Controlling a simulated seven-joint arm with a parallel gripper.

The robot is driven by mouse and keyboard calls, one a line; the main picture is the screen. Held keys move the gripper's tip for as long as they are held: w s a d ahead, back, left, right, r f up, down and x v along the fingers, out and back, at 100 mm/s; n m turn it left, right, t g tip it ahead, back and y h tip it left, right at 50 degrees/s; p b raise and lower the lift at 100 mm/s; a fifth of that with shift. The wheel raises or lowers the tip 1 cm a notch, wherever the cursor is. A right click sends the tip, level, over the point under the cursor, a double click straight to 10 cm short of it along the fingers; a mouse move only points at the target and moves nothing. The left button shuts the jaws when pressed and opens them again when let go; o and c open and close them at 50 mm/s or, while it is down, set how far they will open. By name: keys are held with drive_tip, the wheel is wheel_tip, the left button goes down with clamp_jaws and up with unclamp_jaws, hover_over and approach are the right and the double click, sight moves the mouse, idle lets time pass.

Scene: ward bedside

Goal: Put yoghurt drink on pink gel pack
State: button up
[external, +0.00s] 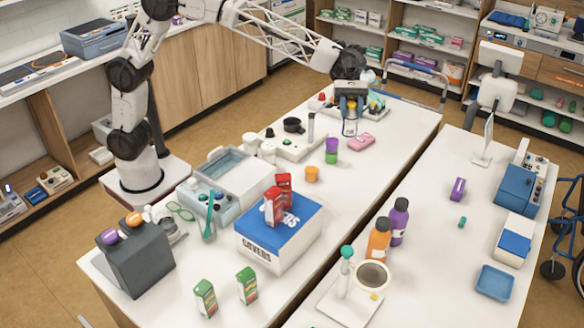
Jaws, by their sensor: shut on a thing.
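My gripper (351,106) is at the far part of the near white table, pointing down. It is shut on a small pale bottle with a bluish look, which I take to be the yoghurt drink (350,128); the fingers hide its upper part. The pink gel pack (361,142) lies flat on the table, just right of and below the bottle in the picture. The bottle looks upright and close to the pack. I cannot tell from this one view how high it is or whether it touches anything.
A purple and green cup stack (331,151) stands left of the gel pack, with an orange cup (312,174) nearer. A tray with small items (372,113) lies behind. Bare table lies right of the pack.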

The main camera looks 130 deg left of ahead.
drive_tip(key=s+a+n+t+y, duration=0.1)
drive_tip(key=s+a, duration=0.4)
drive_tip(key=a, duration=0.8)
drive_tip(key=s+a+f+n+t+y, duration=0.1)
drive_tip(key=s+a, duration=0.3)
drive_tip(key=a, duration=1)
drive_tip(key=s+a+n+t+y, duration=0.1)
drive_tip(key=s+a, duration=0.4)
drive_tip(key=a, duration=0.8)
wheel_tip(320, 180, down, 18)
drive_tip(key=shift+a, duration=0.45)
drive_tip(key=shift+f, duration=2.5)
drive_tip(key=shift+f, duration=0.1)
drive_tip(key=shift+f, duration=2.4)
drive_tip(key=shift+f, duration=0.1)
